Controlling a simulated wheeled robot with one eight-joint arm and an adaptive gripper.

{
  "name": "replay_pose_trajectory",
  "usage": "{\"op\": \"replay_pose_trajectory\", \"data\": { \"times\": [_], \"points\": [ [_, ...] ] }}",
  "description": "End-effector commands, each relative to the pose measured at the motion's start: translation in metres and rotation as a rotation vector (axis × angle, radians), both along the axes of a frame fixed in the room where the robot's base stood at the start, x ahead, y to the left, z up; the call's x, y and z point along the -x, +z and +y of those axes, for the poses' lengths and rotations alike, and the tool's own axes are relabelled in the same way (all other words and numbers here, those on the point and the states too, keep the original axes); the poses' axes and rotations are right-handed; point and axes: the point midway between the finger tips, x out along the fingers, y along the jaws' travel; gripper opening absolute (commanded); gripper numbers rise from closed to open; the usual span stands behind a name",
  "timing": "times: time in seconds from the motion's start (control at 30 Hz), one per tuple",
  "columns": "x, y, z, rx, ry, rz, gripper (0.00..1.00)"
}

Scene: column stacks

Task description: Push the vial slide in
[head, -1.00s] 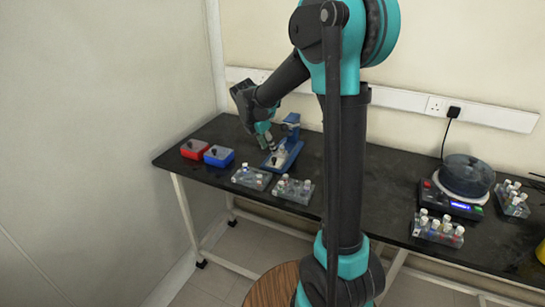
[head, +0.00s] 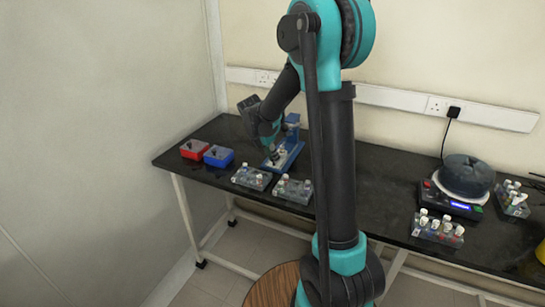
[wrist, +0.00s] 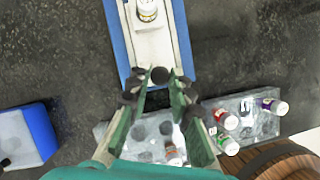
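The blue vial device (head: 290,152) stands on the black bench, partly behind my gripper in the head view. In the wrist view its blue frame (wrist: 118,40) surrounds a pale slide (wrist: 165,42). A white-capped vial (wrist: 147,10) sits upright on the slide near the top edge of the picture. A dark round knob (wrist: 159,75) is at the slide's near end. My gripper (wrist: 159,88) is open, with its fingertips on either side of the knob and visible gaps between; it also shows low over the device in the head view (head: 272,150).
Two clear racks of vials (head: 250,178) (head: 293,191) stand in front of the device. A red box (head: 194,149) and a blue box (head: 218,156) are to its left. A round-topped machine (head: 462,185) and more racks are far right. The bench between is clear.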

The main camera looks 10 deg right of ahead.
Motion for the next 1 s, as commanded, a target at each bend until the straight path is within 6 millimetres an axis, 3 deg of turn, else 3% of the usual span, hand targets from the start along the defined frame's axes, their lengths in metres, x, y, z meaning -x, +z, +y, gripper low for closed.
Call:
{"op": "replay_pose_trajectory", "data": {
  "times": [0.1, 0.47, 0.8, 1.0],
  "points": [
    [0.0, 0.0, 0.0, 0.0, 0.0, 0.0, 0.0],
    [-0.004, 0.0, -0.002, 0.0, -0.001, 0.0, 0.0],
    [-0.063, 0.0, -0.042, -0.001, -0.003, -0.001, 0.0],
    [-0.075, 0.0, -0.05, 0.0, 0.0, -0.001, 0.0]
  ]
}}
